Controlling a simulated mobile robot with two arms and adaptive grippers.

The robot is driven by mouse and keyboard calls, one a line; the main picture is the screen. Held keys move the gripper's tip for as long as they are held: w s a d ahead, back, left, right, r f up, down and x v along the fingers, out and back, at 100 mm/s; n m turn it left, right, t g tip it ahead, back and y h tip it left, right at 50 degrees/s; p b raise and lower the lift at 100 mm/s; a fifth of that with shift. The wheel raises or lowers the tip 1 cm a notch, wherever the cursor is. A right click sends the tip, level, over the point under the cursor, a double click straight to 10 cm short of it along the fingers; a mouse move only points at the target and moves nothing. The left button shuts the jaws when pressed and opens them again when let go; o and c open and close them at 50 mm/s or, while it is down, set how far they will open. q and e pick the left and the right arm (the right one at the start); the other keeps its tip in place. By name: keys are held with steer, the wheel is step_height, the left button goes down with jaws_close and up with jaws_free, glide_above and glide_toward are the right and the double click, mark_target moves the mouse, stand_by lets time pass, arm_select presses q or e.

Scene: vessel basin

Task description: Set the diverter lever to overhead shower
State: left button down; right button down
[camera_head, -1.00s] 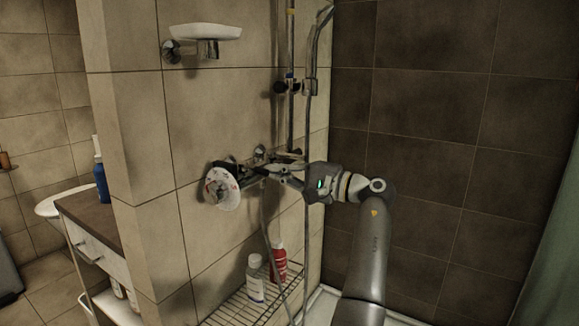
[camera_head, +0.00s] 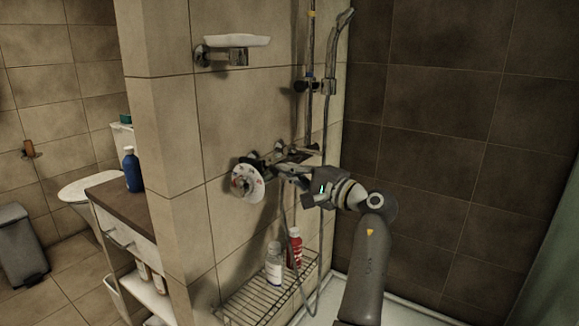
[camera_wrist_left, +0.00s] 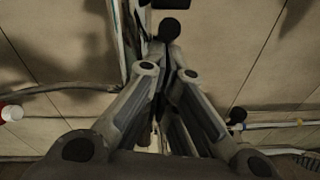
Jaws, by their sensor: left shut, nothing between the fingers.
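The shower mixer (camera_head: 290,153) is on the tiled wall, with a round white marked dial (camera_head: 247,183) at its left end. My left gripper (camera_head: 279,170) is at the mixer, just right of the dial, its fingers closed together. In the left wrist view, the closed fingers (camera_wrist_left: 168,75) point at a dark round knob (camera_wrist_left: 168,28), which could be the diverter lever's end. I cannot tell whether the fingertips touch it. The lever's setting cannot be read, as the gripper covers part of the mixer. My right gripper is not in view.
The shower riser (camera_head: 308,80) with hand shower (camera_head: 344,22) rises above the mixer. A soap dish (camera_head: 237,41) is upper left. A wire rack (camera_head: 262,300) below holds a white bottle (camera_head: 274,266) and a red bottle (camera_head: 295,248). A hose hangs beside them.

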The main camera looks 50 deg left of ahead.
arm_select(q)
steer(key=shift+s, duration=0.15)
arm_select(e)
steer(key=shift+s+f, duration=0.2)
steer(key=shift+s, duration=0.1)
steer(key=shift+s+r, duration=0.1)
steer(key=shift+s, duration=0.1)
arm_select(q)
steer(key=w+d, duration=0.2)
steer(key=d, duration=1)
steer(key=shift+f, duration=0.25)
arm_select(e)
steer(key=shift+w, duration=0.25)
